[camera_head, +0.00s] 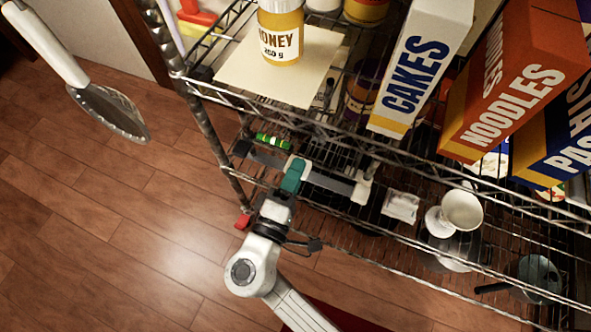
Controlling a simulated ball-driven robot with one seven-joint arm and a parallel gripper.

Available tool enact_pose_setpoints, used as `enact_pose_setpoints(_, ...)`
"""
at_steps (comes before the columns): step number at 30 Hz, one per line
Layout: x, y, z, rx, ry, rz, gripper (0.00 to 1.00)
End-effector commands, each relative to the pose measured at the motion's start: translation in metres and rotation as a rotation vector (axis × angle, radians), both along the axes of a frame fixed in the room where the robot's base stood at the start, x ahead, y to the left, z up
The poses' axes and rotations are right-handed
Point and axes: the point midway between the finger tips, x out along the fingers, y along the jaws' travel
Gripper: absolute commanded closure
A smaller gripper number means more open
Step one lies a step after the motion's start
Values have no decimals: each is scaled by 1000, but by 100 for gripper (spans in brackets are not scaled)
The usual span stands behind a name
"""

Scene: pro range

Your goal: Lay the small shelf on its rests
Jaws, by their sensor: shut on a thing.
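My gripper (295,172) reaches into the lower level of the wire rack, with a teal part at its end. It is shut on a narrow grey board, which I take as the small shelf (331,183). The board shows on both sides of the gripper, running from the rack's left post toward a pale upright block (361,188) at its right end. The gripper hides the board's middle. I cannot tell whether the board touches the block or any other rest.
The wire rack's upper level holds a honey jar (281,45), a cakes box (418,68) and a noodles box (512,85). A small green-and-white thing (273,142) lies behind the board.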

Motion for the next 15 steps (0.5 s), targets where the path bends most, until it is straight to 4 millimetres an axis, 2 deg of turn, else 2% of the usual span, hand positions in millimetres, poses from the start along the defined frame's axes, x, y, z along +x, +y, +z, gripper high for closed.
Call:
enact_pose_setpoints(2,0,0,1,0,-2,0,100)
enact_pose_setpoints(3,0,0,1,0,-2,0,78)
enact_pose_setpoints(11,0,0,1,1,-1,0,54)
enact_pose_setpoints(15,0,0,1,0,-1,0,52)
